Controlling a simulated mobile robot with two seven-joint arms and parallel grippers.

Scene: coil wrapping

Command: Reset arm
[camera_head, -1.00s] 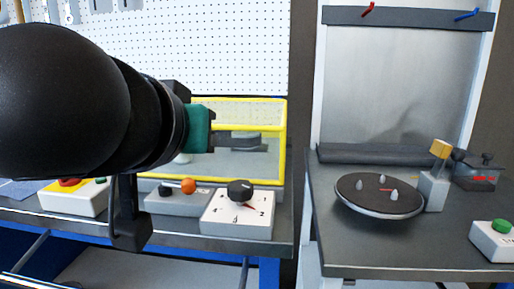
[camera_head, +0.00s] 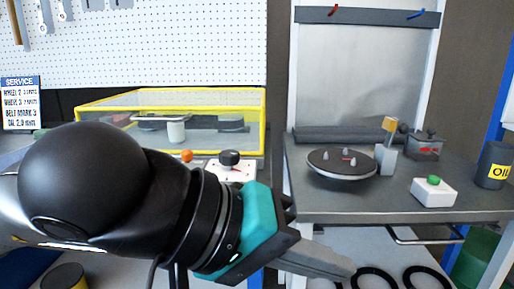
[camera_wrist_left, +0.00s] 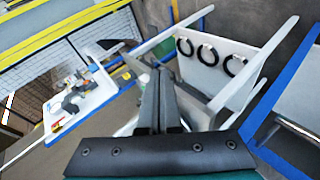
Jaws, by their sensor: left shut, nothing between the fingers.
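My left arm comes in from the left of the head view, low in front of the benches. My left gripper (camera_head: 345,266) points right and down, its fingers together with nothing between them. In the wrist view the same gripper (camera_wrist_left: 160,85) shows its two fingers side by side, over the space in front of the white stand with black rings (camera_wrist_left: 208,55). My right gripper is in neither view.
A turntable (camera_head: 340,163) with small pegs, a green-button box (camera_head: 434,192) and an oil can (camera_head: 493,166) stand on the right bench (camera_head: 400,213). A yellow-framed clear case (camera_head: 100,124) and a dial box (camera_head: 232,173) stand on the left bench. Black rings (camera_head: 430,278) show below.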

